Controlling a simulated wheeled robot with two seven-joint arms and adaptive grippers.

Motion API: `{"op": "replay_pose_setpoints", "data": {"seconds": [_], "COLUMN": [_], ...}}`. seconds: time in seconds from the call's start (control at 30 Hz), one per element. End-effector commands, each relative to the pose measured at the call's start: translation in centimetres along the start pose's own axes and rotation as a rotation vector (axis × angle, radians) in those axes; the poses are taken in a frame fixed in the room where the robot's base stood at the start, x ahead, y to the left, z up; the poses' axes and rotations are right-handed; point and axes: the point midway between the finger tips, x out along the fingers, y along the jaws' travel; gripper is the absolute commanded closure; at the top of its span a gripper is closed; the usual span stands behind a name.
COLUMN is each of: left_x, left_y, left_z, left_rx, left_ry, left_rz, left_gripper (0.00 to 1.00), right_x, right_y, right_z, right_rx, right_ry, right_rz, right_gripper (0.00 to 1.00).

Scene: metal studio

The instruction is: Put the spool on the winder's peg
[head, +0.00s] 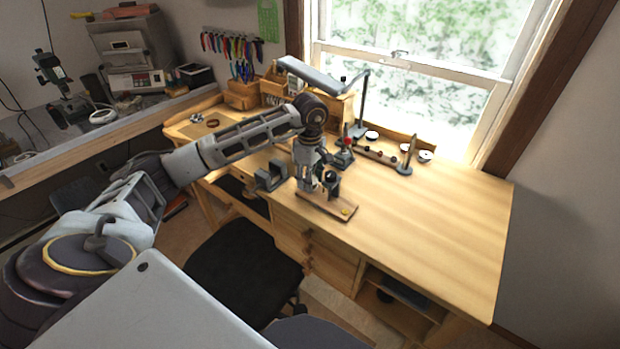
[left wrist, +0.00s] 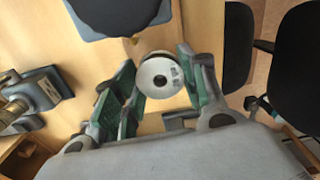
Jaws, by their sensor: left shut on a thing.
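The spool (left wrist: 158,78) shows in the left wrist view as a white round face with a dark centre hole. It sits between the two green-padded fingers of my left gripper (left wrist: 160,92), which is shut on it. In the head view my left gripper (head: 318,186) points down, just above a small wooden board (head: 318,207) near the bench's front edge. A dark upright part (head: 332,184) stands beside the fingers and looks like the winder's. The gripper hides much of this area, and I cannot make out the peg or the spool there. My right gripper is not in view.
A grey vise (head: 270,177) is clamped at the bench's front edge, left of the gripper. A lamp (head: 320,76), a red-topped tool (head: 345,152), a rack with small knobs (head: 378,156) and a post (head: 408,157) stand behind. The right of the workbench (head: 440,215) is clear.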

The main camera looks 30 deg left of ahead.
Motion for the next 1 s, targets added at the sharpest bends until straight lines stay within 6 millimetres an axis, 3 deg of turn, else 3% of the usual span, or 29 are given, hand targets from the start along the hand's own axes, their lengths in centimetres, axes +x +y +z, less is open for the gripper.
{"op": "replay_pose_setpoints", "data": {"seconds": [1.0], "left_x": [1.6], "left_y": [0.0], "left_z": [0.0], "left_rx": [0.0], "left_ry": [0.0], "left_rz": [0.001], "left_gripper": [0.82], "right_x": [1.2], "right_y": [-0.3], "right_z": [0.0], "right_rx": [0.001], "right_ry": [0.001], "right_rz": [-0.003], "right_gripper": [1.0]}}
